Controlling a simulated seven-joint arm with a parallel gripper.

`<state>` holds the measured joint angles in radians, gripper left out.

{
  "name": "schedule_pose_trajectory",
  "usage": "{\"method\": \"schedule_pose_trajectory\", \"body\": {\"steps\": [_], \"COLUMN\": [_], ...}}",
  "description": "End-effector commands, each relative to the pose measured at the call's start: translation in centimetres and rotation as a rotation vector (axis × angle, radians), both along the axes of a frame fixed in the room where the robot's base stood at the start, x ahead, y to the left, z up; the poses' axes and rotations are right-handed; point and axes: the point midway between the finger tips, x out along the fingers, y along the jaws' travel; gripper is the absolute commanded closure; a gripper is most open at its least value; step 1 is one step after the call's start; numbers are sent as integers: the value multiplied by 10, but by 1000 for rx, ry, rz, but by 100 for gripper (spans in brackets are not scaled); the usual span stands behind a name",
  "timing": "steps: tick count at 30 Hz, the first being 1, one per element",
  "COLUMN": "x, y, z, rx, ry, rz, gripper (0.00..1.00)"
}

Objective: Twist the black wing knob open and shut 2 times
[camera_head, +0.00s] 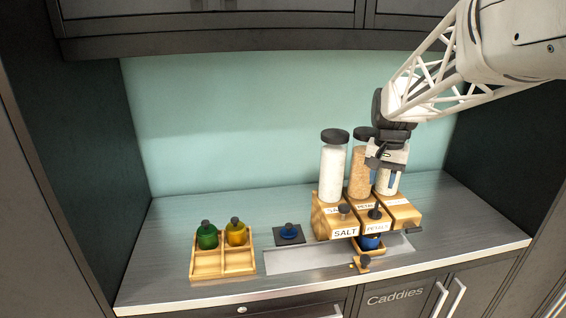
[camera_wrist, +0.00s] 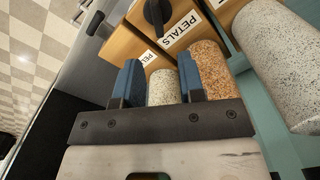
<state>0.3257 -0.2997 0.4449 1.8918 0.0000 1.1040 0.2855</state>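The black wing knob (camera_head: 375,211) sits on the front of the middle wooden dispenser, beside its PETALS label. It also shows near the top edge of the wrist view (camera_wrist: 157,14), partly cut off. My gripper (camera_head: 385,172) is above and behind the knob, in front of the right-hand bottle in the head view. In the wrist view my gripper (camera_wrist: 163,85) has its two blue fingers apart with nothing held between them. The knob lies beyond the fingers, not touching them. The PETALS dispenser block (camera_head: 372,226) holds a bottle of tan granules (camera_head: 360,172).
The SALT dispenser (camera_head: 327,222) stands left, and another dispenser (camera_head: 404,211) right, with a dark lever (camera_head: 413,230). A blue bowl (camera_head: 370,242) sits below PETALS. The counter's left end is clear.

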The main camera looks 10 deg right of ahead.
Motion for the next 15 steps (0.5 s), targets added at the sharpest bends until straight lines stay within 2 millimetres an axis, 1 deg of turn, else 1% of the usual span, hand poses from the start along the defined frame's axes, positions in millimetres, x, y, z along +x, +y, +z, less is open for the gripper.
{"method": "schedule_pose_trajectory", "body": {"steps": [5,15], "x": [0,0], "y": [0,0], "z": [-14,-54], "rx": [0,0], "ry": [2,2], "rz": [0,0], "gripper": [64,64]}}
